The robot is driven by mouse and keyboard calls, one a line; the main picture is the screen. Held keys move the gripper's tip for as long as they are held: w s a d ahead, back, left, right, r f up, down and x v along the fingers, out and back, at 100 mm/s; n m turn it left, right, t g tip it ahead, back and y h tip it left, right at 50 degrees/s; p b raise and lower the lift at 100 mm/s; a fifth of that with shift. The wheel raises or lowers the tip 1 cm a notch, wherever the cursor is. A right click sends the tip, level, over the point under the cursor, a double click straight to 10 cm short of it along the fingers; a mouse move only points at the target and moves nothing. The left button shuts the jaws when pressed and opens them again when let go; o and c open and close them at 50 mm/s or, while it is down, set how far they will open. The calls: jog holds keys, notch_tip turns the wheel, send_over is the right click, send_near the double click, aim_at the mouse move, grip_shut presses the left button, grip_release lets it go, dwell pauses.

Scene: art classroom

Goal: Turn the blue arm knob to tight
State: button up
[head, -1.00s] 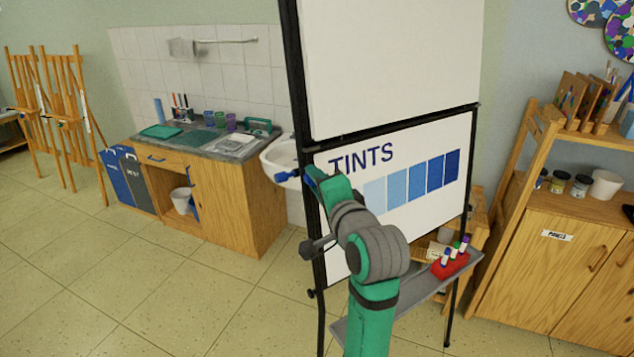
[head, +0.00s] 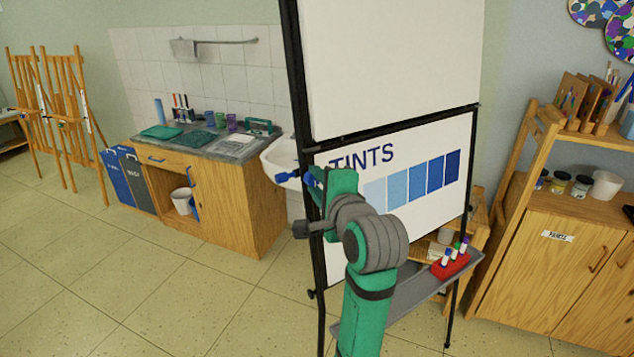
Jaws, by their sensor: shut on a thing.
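The blue arm knob (head: 290,177) sticks out to the left of the board stand's black left post (head: 301,110), in front of the white sink. My gripper (head: 312,178) is at the knob, beside the post, and is shut on it. The knob's tight marking cannot be made out.
The whiteboard (head: 390,65) and the TINTS panel (head: 420,170) stand close behind my arm. A grey tray (head: 410,292) with a red marker holder (head: 451,264) juts out at right. Floor (head: 120,285) is clear at left.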

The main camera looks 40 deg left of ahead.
jog(key=o, duration=1.1)
jog(key=shift+c, duration=0.2)
jog(key=shift+s, duration=0.1)
jog(key=v, duration=1)
jog(key=shift+s+d, duration=0.2)
jog(key=shift+d, duration=0.1)
